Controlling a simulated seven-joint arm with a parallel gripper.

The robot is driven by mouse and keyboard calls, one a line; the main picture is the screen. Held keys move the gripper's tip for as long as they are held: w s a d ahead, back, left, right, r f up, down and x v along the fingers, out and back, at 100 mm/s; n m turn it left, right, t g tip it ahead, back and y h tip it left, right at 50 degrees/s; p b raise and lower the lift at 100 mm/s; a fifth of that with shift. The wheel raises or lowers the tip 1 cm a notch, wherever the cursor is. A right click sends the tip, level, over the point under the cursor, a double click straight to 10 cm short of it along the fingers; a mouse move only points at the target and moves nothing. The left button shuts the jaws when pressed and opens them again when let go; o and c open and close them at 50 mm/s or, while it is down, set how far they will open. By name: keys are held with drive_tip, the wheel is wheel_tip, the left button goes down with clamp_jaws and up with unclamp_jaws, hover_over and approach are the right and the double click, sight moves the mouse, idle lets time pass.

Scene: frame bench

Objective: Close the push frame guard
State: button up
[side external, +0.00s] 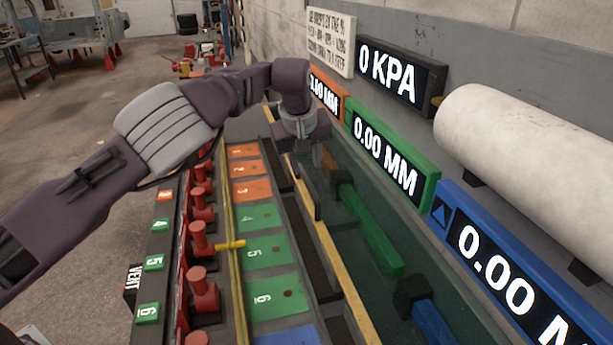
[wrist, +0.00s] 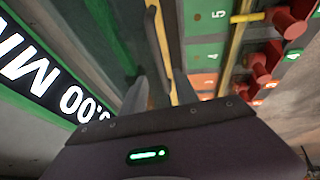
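The guard looks like a clear dark panel with a yellow front edge (side external: 343,283), lying over the right side of the bench frame. A dark bar handle (side external: 304,190) runs along that edge, and it also shows in the wrist view (wrist: 153,38). Green and blue bars show through the panel. My gripper (wrist: 159,88) points down at the guard's far part, its fingers apart on either side of the handle's line. I cannot tell whether they touch the handle. In the side view the fingertips are mostly hidden.
Left of the guard are numbered orange and green plates (side external: 266,252), red posts (side external: 202,290) and a yellow lever (side external: 230,245). On the right wall are a green display (side external: 390,160) reading 0.00 MM, a 0 KPA display (side external: 390,75) and a white cylinder (side external: 530,150).

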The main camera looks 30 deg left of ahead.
sight(307, 180)
drive_tip(key=x, duration=0.6)
drive_tip(key=shift+a, duration=0.1)
clamp_jaws()
idle(1.1)
